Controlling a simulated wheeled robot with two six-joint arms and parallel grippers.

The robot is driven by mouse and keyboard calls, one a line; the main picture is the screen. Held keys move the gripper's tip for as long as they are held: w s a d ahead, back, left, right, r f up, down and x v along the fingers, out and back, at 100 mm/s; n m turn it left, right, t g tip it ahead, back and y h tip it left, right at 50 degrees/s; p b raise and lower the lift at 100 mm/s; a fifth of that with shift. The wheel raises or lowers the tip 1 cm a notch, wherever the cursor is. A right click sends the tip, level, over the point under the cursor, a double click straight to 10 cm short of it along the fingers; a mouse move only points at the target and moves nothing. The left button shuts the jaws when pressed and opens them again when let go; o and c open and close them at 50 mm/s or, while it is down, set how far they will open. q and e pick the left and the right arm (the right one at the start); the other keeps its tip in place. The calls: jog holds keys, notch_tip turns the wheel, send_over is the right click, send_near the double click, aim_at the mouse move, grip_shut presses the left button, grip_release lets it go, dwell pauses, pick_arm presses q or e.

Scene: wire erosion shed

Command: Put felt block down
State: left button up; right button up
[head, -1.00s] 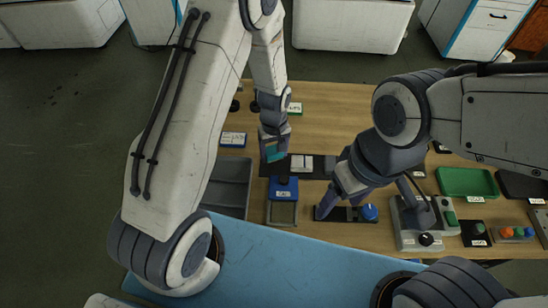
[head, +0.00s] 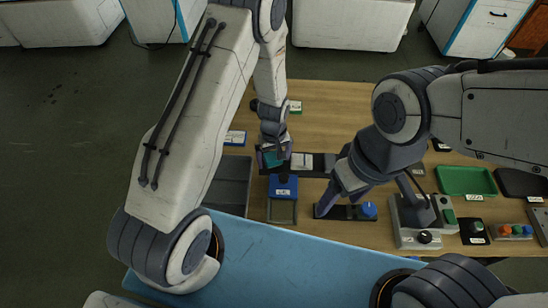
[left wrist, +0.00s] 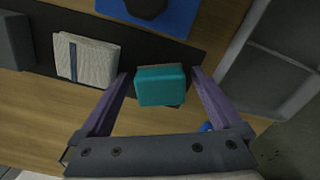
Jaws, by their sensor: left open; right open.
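A teal block (left wrist: 160,86), which I take to be the felt block, lies between the spread fingers of my left gripper (left wrist: 158,92). Gaps show on both sides of it in the left wrist view. In the head view the teal block (head: 272,159) is partly covered by my left gripper (head: 273,162), near the left end of a dark mat. My right gripper (head: 332,207) is open, low over a dark strip with a blue knob (head: 369,210); its fingertips are partly hidden by its own wrist.
A pale block with a blue stripe (left wrist: 86,60) lies on the dark mat (left wrist: 40,45) beside the teal block. A blue box with a dark knob (head: 284,187) stands in front. A grey tray (head: 233,184) is at left, a green tray (head: 466,181) at right.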

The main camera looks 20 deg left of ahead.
aim_at(274, 157)
pick_arm(q)
notch_tip(274, 157, up, 12)
jog(key=b, duration=0.1)
jog(key=s+d+r+m, duration=0.6)
jog(key=s+d+r, duration=0.1)
jog(key=s+r, duration=0.15)
jog(key=s+r+m, duration=0.3)
jog(key=s+m, duration=0.1)
jog(key=s, duration=0.3)
jog(key=s+d+r+m+h, duration=0.1)
jog(key=s+r+m, duration=0.2)
jog(key=s, duration=0.4)
jog(key=shift+r+m, duration=0.2)
jog(key=shift+m, duration=0.4)
